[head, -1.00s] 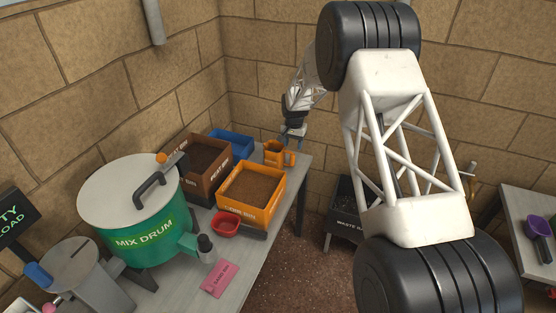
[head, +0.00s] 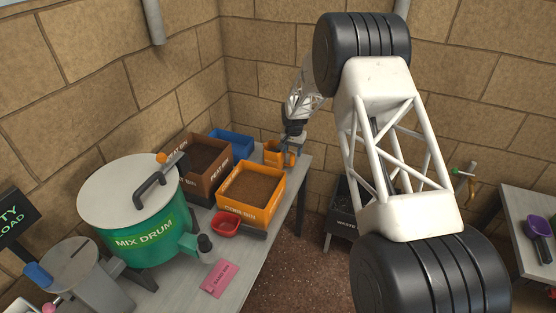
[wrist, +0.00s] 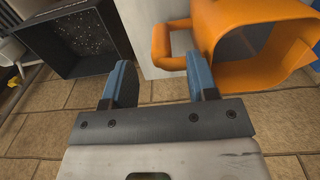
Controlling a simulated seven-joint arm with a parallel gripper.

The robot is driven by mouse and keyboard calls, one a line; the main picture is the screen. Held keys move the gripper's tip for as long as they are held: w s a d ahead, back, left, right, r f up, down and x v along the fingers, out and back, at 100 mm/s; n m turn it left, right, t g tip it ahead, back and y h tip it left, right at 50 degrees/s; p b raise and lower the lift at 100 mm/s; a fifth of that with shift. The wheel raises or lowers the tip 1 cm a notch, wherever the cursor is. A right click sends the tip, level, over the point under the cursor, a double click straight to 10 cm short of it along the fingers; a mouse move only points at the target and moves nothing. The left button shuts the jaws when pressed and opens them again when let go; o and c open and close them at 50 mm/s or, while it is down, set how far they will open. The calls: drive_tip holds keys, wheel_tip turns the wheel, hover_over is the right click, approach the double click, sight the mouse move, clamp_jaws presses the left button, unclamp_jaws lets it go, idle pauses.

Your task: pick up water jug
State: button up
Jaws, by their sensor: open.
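The orange water jug (head: 272,153) stands at the far right corner of the bench in the head view. In the wrist view, the jug (wrist: 235,70) is at the upper right, with its open mouth facing the camera side. Its handle (wrist: 159,45) points left, just beyond the gap between my fingertips. My gripper (wrist: 160,75) is open, with two blue fingers and nothing between them. In the head view, my gripper (head: 293,143) is at the jug's handle side and partly covers it. I cannot tell whether a finger touches the jug.
The coir bin (head: 250,211), peat bin (head: 186,184) and a blue bin (head: 238,144) stand close to the jug. The green mix drum (head: 140,235) and red bowl (head: 225,223) are nearer. A dark waste bin (head: 343,210) stands off the bench's right side.

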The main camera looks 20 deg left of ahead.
sight(292, 154)
drive_tip(key=shift+f, duration=2)
clamp_jaws()
drive_tip(key=shift+r, duration=0.1)
drive_tip(key=shift+r, duration=4.95)
drive_tip(key=shift+w+d, duration=0.1)
